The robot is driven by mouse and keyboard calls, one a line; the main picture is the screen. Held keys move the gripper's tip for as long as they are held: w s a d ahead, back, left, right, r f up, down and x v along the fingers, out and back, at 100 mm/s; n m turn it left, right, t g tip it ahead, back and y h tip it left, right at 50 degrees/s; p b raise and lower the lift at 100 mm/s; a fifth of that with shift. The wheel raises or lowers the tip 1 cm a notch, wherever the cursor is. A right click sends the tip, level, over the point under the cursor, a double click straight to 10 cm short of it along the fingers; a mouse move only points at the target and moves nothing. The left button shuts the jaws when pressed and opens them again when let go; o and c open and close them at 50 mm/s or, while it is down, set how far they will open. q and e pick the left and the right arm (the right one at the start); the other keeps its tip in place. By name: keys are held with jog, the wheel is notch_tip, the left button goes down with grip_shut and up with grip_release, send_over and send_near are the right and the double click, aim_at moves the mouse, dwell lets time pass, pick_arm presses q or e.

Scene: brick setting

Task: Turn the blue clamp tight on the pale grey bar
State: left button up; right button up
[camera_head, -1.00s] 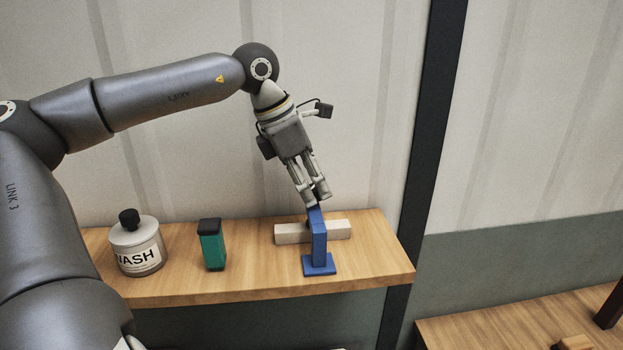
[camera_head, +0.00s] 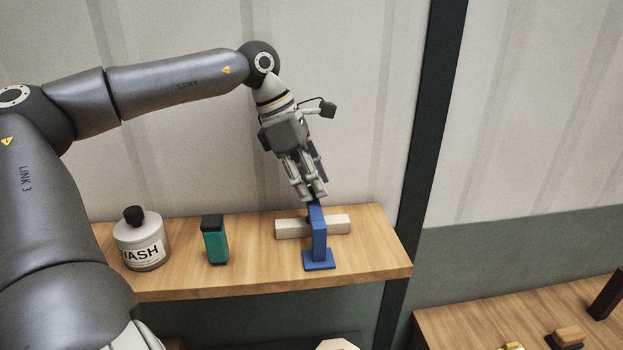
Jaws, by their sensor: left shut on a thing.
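The blue clamp (camera_head: 319,241) stands upright on the wooden shelf, its flat foot towards me. The pale grey bar (camera_head: 337,223) lies crosswise behind the clamp's upright and shows on both sides of it. My left gripper (camera_head: 313,196) reaches down from above and is shut on the top of the blue clamp. The fingers hide the clamp's top end, so I cannot see how closely the clamp presses on the bar. My right gripper is not in view.
On the wooden shelf (camera_head: 270,280), a green box with a black top (camera_head: 215,243) and a white bottle with a black cap (camera_head: 141,245) stand to the left. A dark post (camera_head: 425,150) rises at the shelf's right end. A lower table (camera_head: 470,327) is at bottom right.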

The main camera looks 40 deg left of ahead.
pick_arm(q)
jog(key=shift+w+r, duration=0.1)
jog(key=shift+r, duration=0.1)
jog(key=o, duration=1)
jog(key=shift+a+f, duration=0.1)
jog(key=v, duration=1.2)
